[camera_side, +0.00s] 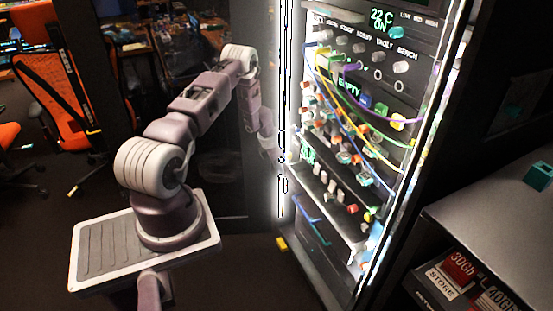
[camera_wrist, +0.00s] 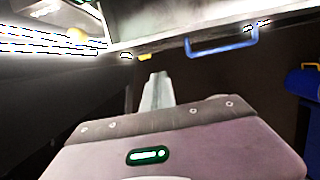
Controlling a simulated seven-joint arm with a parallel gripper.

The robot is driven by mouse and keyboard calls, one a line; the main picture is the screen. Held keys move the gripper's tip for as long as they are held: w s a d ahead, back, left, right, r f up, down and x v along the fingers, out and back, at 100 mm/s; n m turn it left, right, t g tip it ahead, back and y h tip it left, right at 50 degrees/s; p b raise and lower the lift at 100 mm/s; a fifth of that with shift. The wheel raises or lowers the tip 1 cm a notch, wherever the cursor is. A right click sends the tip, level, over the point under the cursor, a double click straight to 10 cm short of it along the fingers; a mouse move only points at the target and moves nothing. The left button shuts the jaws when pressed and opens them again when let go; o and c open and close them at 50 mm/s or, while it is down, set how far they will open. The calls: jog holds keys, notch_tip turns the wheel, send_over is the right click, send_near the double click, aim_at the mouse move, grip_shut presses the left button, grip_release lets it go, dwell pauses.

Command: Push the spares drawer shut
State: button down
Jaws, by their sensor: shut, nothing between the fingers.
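The spares drawer seems to be the pale-edged unit (camera_side: 345,222) low on the lit rack, standing out from the panel face. In the wrist view, a pale front edge (camera_wrist: 180,33) crosses the top, with a blue handle (camera_wrist: 222,47) hanging below it. My gripper (camera_wrist: 158,88) is shut and empty, with its fingers just below that edge and left of the handle. I cannot tell whether they touch it. In the side view, my gripper (camera_side: 279,160) is at the rack's left edge, partly lost in glare.
The rack panel (camera_side: 350,100) above carries knobs, coloured cables and lit displays. A dark bench (camera_side: 490,215) with a teal block (camera_side: 538,176) and store boxes (camera_side: 465,275) stands at right. A blue object (camera_wrist: 305,80) sits at the wrist view's right edge. Orange chairs (camera_side: 55,95) are behind.

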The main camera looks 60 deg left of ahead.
jog(key=v, duration=0.6)
jog(key=s+d+t, duration=0.1)
jog(key=s+d, duration=0.1)
jog(key=d, duration=0.5)
send_over(302, 193)
jog(key=s, duration=0.4)
jog(key=shift+t, duration=0.3)
jog(key=f, duration=0.9)
jog(key=shift+w+f, duration=0.25)
jog(key=shift+f, duration=0.15)
jog(key=shift+w, duration=0.55)
jog(key=shift+w, duration=0.1)
